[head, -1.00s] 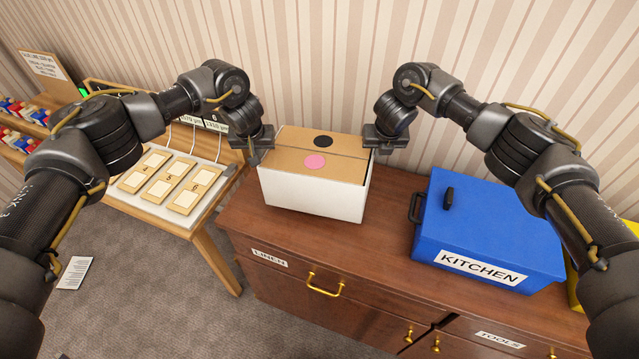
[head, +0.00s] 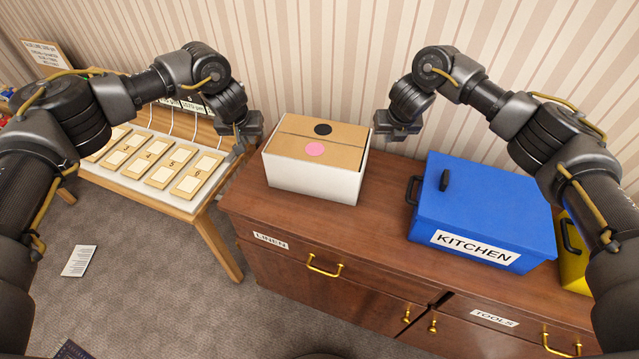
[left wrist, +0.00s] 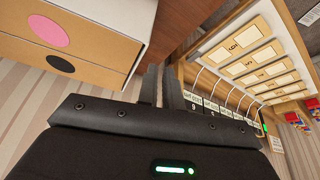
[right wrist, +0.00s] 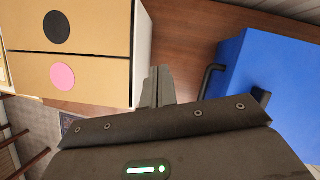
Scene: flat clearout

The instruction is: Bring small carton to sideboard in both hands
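The small carton (head: 315,185) is a white box with brown top flaps, a black dot and a pink dot. It stands upright on the wooden sideboard (head: 390,200), near its left end by the wall. My left gripper (head: 245,142) is just left of the carton, apart from it. Its fingers are close together and empty in the left wrist view (left wrist: 163,88). My right gripper (head: 390,130) is right of the carton, with a clear gap. Its fingers are together and empty in the right wrist view (right wrist: 157,88). The carton also shows in both wrist views (left wrist: 95,40) (right wrist: 90,75).
A blue box labelled KITCHEN (head: 480,215) stands right of the carton, with a yellow box (head: 573,255) beyond it. A table with numbered cards (head: 160,170) is at the left. Bare sideboard top lies between the carton and the blue box.

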